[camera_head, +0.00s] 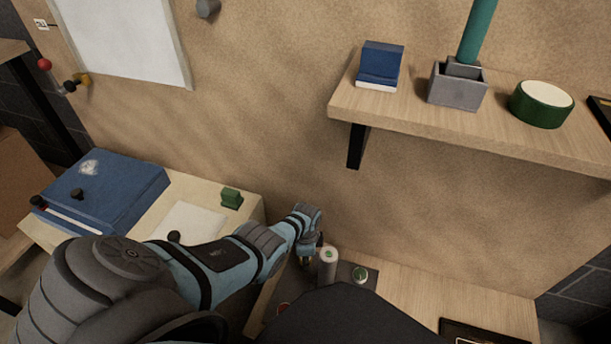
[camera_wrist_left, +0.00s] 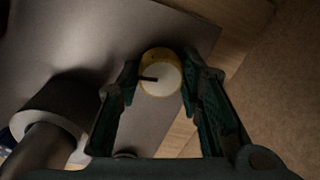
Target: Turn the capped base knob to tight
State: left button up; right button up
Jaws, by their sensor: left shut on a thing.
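In the left wrist view a round knob (camera_wrist_left: 160,77) with a yellowish side and a pale cap sits between the fingers of my left gripper (camera_wrist_left: 160,80). A short dark pointer line on the cap runs from its middle toward the left. The fingers are shut on the knob's two sides. In the head view my left gripper (camera_head: 306,260) points down beside a pale upright cylinder (camera_head: 328,266) with a green top. The knob is mostly hidden there by the gripper. My right gripper is not in view.
A grey cylinder (camera_wrist_left: 50,115) stands close to the left finger in the wrist view. In the head view a round green-topped piece (camera_head: 360,275) lies right of the pale cylinder. A wooden shelf (camera_head: 420,125) overhangs at upper right. A blue case (camera_head: 105,195) lies at left.

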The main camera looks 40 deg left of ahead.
pick_arm(q)
jog(key=shift+s, duration=0.1)
jog(key=o, duration=1.2)
jog(key=shift+c, duration=0.2)
jog(key=shift+r, duration=0.6)
notch_tip(320, 180, up, 11)
jog(key=shift+s+d+f, duration=0.15)
jog(key=shift+s, duration=0.05)
